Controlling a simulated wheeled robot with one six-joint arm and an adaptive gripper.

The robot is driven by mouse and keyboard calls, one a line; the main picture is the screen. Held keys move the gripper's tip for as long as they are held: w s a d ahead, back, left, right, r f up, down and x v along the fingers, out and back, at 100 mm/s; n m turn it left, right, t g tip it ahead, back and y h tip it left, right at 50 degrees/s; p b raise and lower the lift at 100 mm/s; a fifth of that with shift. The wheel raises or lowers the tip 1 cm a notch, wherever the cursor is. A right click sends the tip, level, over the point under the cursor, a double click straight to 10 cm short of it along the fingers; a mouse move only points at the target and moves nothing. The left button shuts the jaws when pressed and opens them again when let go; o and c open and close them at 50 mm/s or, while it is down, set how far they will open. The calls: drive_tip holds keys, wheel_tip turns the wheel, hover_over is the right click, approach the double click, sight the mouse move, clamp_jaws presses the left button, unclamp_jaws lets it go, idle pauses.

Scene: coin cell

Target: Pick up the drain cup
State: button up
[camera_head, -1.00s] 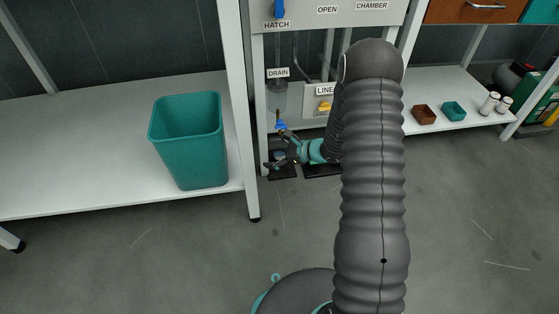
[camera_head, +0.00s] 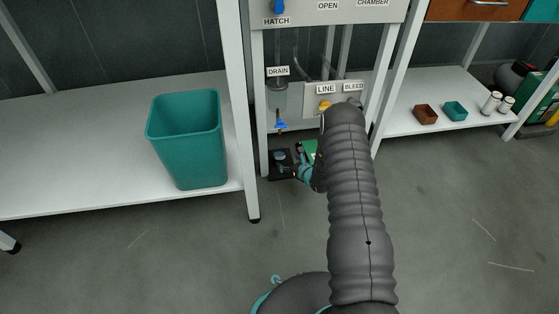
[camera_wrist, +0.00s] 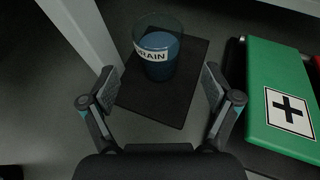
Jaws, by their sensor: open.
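The drain cup is a clear cup with blue contents and a white label reading DRAIN; in the wrist view the drain cup (camera_wrist: 158,55) stands upright on a dark square mat (camera_wrist: 185,100). In the head view the drain cup (camera_head: 280,157) is small, low under the drain outlet. My gripper (camera_wrist: 160,88) is open in the wrist view, its two fingers apart, with the cup ahead of the gap between them. Nothing is between the fingers. In the head view my gripper (camera_head: 290,167) is close to the cup; contact cannot be told.
A white post (camera_wrist: 85,35) stands close on the left. The blue drain valve (camera_head: 281,124) hangs above the cup. A teal bin (camera_head: 188,140) stands on the left shelf.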

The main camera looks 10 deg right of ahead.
sight(279, 154)
drive_tip(key=shift+r+b+x, duration=0.15)
drive_tip(key=shift+b+x, duration=0.15)
drive_tip(key=shift+x, duration=1.5)
drive_tip(key=shift+r+b+x, duration=0.15)
drive_tip(key=shift+b+x, duration=0.1)
drive_tip(key=shift+x, duration=1.6)
drive_tip(key=shift+a+r, duration=0.1)
drive_tip(key=shift+a, duration=0.05)
drive_tip(key=c, duration=1.4)
drive_tip(key=shift+r, duration=0.1)
drive_tip(key=shift+c, duration=0.2)
